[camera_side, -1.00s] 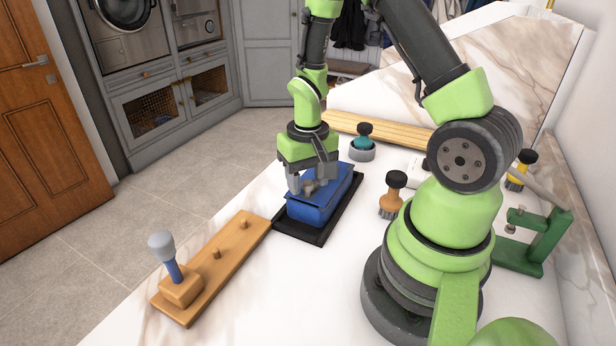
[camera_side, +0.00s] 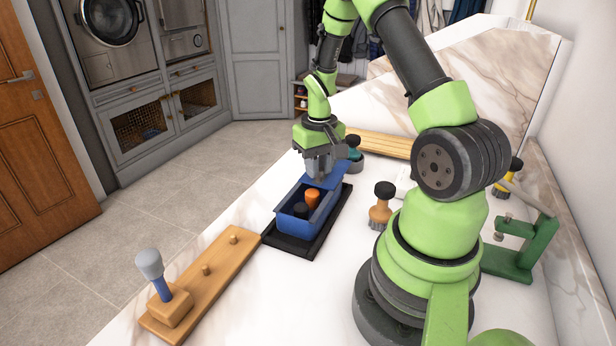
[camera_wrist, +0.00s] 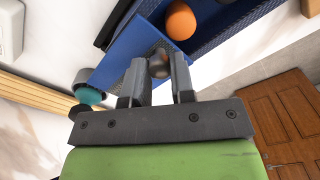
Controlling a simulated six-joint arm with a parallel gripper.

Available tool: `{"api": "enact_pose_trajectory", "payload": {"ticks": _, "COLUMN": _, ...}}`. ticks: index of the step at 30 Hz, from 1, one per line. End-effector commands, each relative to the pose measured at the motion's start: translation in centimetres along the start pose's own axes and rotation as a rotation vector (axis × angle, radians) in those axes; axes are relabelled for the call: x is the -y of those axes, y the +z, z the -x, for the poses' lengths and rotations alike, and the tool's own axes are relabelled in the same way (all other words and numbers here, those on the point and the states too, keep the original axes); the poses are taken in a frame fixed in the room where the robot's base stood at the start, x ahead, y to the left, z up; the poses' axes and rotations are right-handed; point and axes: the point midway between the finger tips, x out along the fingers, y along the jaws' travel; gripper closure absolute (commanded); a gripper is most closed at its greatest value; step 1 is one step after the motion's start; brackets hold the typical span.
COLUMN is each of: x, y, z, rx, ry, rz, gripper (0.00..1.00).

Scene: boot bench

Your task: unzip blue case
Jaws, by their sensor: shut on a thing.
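The blue case (camera_side: 292,225) sits on a black tray (camera_side: 318,240) on the bench. Its near part is uncovered and shows an orange round-topped thing (camera_side: 312,197) and a dark thing (camera_side: 300,210) inside. The blue lid (camera_side: 340,177) lies over the far end. My gripper (camera_side: 319,172) is at the lid, above the far part of the case. In the wrist view its fingers (camera_wrist: 160,75) are shut on a small greyish pull (camera_wrist: 158,64) on the lid (camera_wrist: 128,56). The fingers partly hide the pull, and the orange top (camera_wrist: 181,21) shows past them.
A wooden board with pegs and a grey-headed tool (camera_side: 150,265) lies to the left. A green stand (camera_side: 522,245) is far right.

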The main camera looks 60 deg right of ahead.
Motion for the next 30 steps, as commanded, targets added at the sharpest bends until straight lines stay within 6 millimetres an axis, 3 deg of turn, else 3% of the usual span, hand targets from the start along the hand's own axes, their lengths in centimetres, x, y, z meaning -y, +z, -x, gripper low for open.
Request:
{"api": "enact_pose_trajectory", "payload": {"ticks": 9, "x": -0.3, "y": -0.2, "z": 0.0, "rx": 0.0, "ry": 0.0, "rz": 0.003, "gripper": 1.0}}
{"api": "enact_pose_trajectory", "payload": {"ticks": 10, "x": -0.3, "y": -0.2, "z": 0.0, "rx": 0.0, "ry": 0.0, "rz": 0.003, "gripper": 0.75}}
{"api": "enact_pose_trajectory", "payload": {"ticks": 13, "x": -0.2, "y": -0.2, "z": 0.0, "rx": 0.0, "ry": 0.0, "rz": 0.002, "gripper": 0.52}}
{"api": "enact_pose_trajectory", "payload": {"ticks": 23, "x": -0.2, "y": -0.2, "z": 0.3, "rx": -0.001, "ry": 0.0, "rz": 0.002, "gripper": 0.5}}
{"api": "enact_pose_trajectory", "payload": {"ticks": 30, "x": -0.2, "y": -0.3, "z": 4.0, "rx": -0.007, "ry": 0.001, "rz": 0.001, "gripper": 0.5}}
